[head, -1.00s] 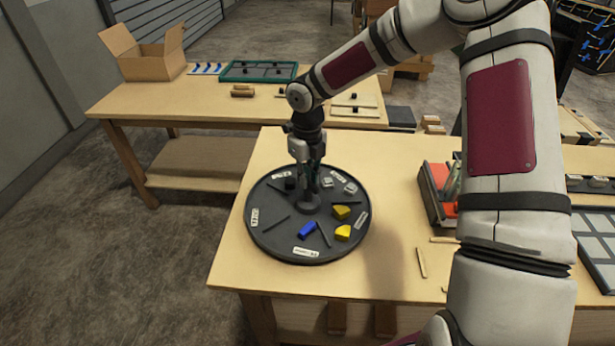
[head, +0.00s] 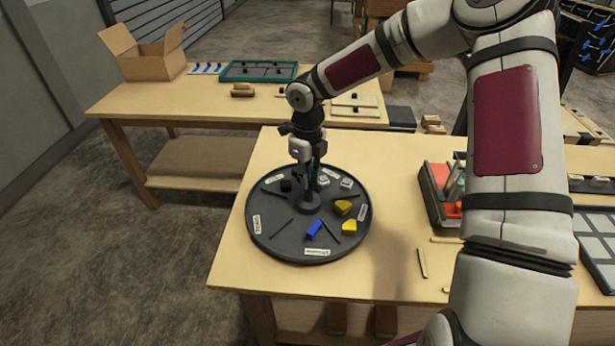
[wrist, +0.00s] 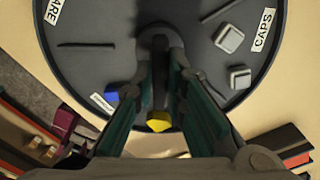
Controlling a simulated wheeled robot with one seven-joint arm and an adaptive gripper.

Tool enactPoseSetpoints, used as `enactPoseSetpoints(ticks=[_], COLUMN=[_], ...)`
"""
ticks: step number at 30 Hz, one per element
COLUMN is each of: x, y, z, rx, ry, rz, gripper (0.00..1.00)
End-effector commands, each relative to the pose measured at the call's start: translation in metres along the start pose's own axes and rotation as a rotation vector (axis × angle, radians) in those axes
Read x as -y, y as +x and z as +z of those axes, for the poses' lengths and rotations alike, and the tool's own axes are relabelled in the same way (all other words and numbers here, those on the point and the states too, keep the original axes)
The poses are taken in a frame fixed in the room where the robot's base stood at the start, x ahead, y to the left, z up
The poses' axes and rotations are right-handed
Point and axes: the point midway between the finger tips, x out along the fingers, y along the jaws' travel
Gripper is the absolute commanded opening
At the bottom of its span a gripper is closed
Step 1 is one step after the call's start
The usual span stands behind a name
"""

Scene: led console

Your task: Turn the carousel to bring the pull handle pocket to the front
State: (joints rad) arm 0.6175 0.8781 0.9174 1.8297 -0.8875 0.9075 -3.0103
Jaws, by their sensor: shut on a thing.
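The carousel (head: 275,240) is a round dark grey disc with thin dividers and white labels, lying on the near table. It also shows in the wrist view (wrist: 95,60). My gripper (head: 310,188) points down at its centre, shut on the central knob (head: 311,204), which shows between the fingers in the wrist view (wrist: 160,38). A blue block (head: 314,230) lies at the front, near a front label (head: 317,252) too small to read. Two yellow pieces (head: 348,228) lie at the right, grey caps (head: 346,183) at the back right, a black piece (head: 286,185) at the back left. I cannot tell which pocket is the pull handle's.
A bin (head: 432,200) with red contents stands right of the carousel, and small wooden sticks (head: 422,262) lie in front of it. A second table (head: 150,105) behind holds an open cardboard box (head: 145,55) and a green-framed tray (head: 258,71). The table's left edge is close to the disc.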

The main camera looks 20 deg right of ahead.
Motion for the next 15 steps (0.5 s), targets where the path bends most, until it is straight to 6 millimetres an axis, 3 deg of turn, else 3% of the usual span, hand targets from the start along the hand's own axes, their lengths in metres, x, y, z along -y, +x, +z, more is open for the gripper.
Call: enactPoseSetpoints(ticks=[4,5,7,15], x=[0.0001,0.0001,0.0001,0.0], y=[-0.0003,-0.0003,-0.0002,-0.0003], z=[0.0005,0.0005,0.0004,0.0002], rx=[0.002,0.002,0.001,0.0], ry=[0.0,0.0,0.0,0.0], rz=[0.0,0.0,0.0,0.0], gripper=[0.0,0.19,0.33,0.33])
